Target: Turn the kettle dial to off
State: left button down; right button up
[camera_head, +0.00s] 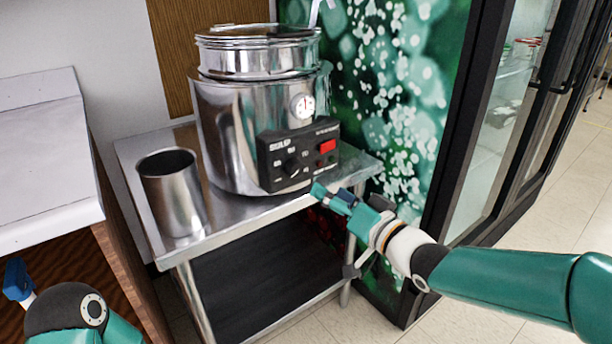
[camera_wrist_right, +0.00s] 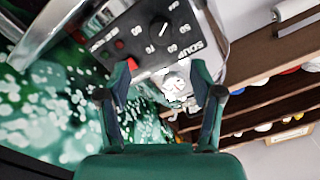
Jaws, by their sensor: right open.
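The steel soup kettle (camera_head: 235,125) stands on a metal side table. Its black control panel (camera_head: 265,155) faces front, with a round black dial (camera_head: 291,165) on it and a red display or switch to the dial's right. In the right wrist view the dial (camera_wrist_right: 160,31) shows beyond the fingers with a light pointer mark; its setting is too small to read. My right gripper (camera_head: 332,197) is open and empty, below and right of the panel, apart from the dial. Its spread fingers show in the wrist view (camera_wrist_right: 162,82). My left gripper (camera_head: 18,280) is partly in view at lower left, its jaw state unclear.
A steel cylindrical container (camera_head: 173,195) stands left of the kettle on the metal table (camera_head: 225,222). A white-topped counter (camera_head: 45,160) is at the left. A glass-door cooler (camera_head: 505,110) is at the right. Open floor lies at lower right.

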aim_at(299, 170)
jog(key=x, duration=1)
jog(key=shift+w+a+b, duration=0.15)
jog(key=shift+b, duration=0.2)
